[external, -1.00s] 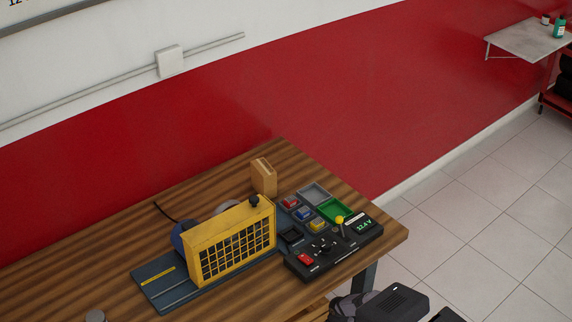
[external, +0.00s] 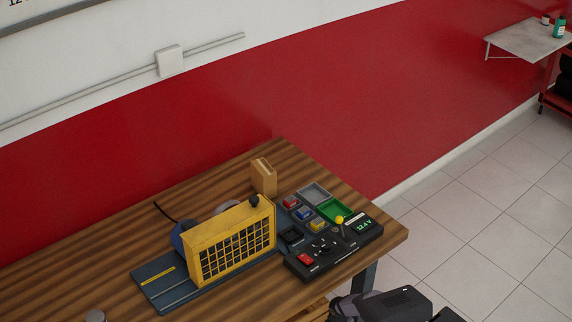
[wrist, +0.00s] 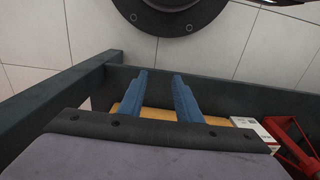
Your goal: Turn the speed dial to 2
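The black control panel (external: 345,254) sits at the right end of the wooden bench in the external view. A small black knob (external: 322,246) in its middle looks like the speed dial; its pointer and numbers are too small to read. My gripper (wrist: 160,75) shows in the wrist view with its two blue fingers apart and nothing between them. It points at the floor beyond a dark frame bar, away from the panel. In the external view only part of my arm shows at the bottom edge, and the gripper is out of frame.
The panel also bears a red switch (external: 305,259), a yellow-balled lever (external: 339,220) and a lit display (external: 362,227). Coloured bins, including a green tray (external: 336,208), stand behind it. A yellow grille-fronted unit (external: 236,243) stands left. A red object (wrist: 296,145) shows in the wrist view.

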